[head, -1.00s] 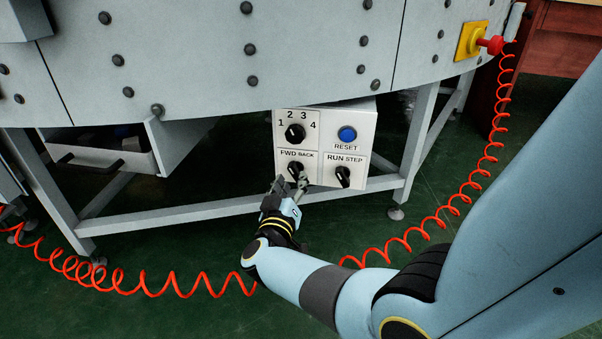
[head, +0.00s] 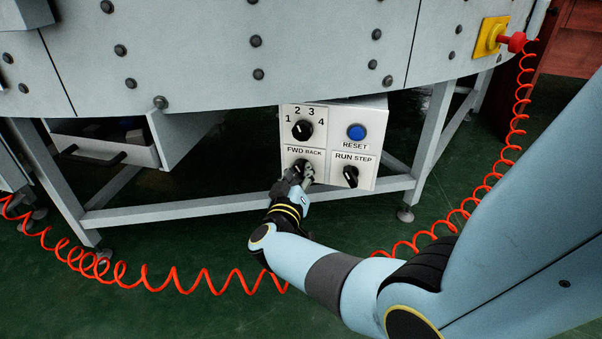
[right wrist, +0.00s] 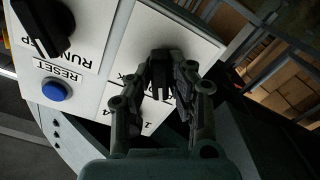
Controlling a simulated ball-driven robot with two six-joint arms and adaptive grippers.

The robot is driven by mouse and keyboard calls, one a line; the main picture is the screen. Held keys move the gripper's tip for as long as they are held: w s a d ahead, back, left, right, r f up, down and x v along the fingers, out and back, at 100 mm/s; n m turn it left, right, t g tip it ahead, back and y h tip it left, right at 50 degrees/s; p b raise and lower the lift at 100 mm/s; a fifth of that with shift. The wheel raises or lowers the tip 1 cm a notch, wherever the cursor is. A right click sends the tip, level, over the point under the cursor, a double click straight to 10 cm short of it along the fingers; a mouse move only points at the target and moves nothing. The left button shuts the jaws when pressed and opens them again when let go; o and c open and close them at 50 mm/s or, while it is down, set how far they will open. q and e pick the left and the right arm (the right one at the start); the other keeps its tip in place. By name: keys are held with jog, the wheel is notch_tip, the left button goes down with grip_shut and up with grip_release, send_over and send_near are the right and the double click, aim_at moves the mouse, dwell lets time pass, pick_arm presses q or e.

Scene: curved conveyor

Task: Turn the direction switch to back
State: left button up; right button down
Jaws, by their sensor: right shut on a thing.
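The direction switch is a black knob (head: 301,164) under the label FWD BACK, on the front of a white control box (head: 376,106) below the conveyor. My right gripper (head: 302,176) reaches up to it from below and covers much of it. In the right wrist view, the switch knob (right wrist: 161,54) sits between the two fingers of my right gripper (right wrist: 166,78), which are shut on it. Which way the knob points is hard to tell behind the fingers. My left gripper is in neither view.
The same box carries a 1-to-4 selector (head: 302,130) just above, a blue RESET button (head: 356,132) and a RUN STEP switch (head: 350,176) close on the right. A red coiled cable (head: 190,286) hangs low across the floor. The conveyor's grey leg (head: 424,150) stands right of the box.

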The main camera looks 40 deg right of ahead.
jog(key=shift+m, duration=1.2)
jog(key=m, duration=0.5)
jog(key=shift+f, duration=0.1)
jog(key=m, duration=0.2)
jog(key=shift+m, duration=1)
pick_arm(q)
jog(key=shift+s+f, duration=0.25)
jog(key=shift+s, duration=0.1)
pick_arm(e)
jog(key=shift+m, duration=0.3)
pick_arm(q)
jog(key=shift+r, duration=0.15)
